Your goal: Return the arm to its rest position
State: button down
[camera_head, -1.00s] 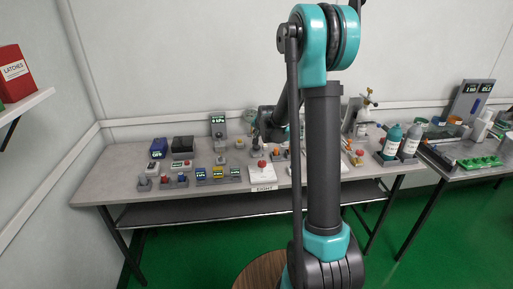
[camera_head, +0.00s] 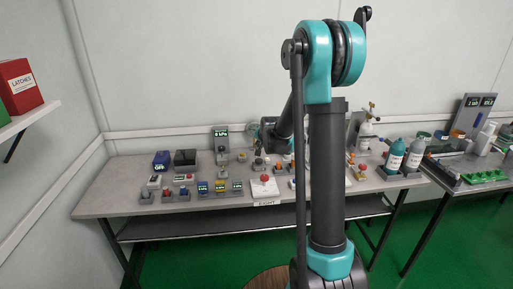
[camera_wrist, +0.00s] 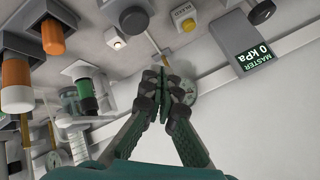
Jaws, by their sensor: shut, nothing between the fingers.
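My arm stands tall in the middle of the head view, in front of the table, with its far part bent down behind the column. My gripper (camera_wrist: 162,92) shows in the wrist view with its two dark green fingers together and nothing between them. It points toward the wall side above the bench devices. In the head view the gripper itself is mostly hidden behind my arm.
Bottles (camera_head: 394,158) stand at right near a second bench (camera_head: 452,183). In the wrist view a MASTER gauge (camera_wrist: 254,45) and orange-handled devices (camera_wrist: 52,40) surround the gripper.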

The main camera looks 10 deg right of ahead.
jog(key=s+d+f+n+g, duration=0.1)
jog(key=s+f+n, duration=0.1)
jog(key=s, duration=1.1)
jog(key=s+d+f+n+g, duration=0.1)
jog(key=s+n+g, duration=0.1)
jog(key=s, duration=1.2)
jog(key=s+d+f+n+g+h, duration=0.1)
jog(key=s+d+f+n+g, duration=0.1)
jog(key=s, duration=1.2)
jog(key=shift+f+n, duration=0.35)
jog(key=shift+n, duration=0.55)
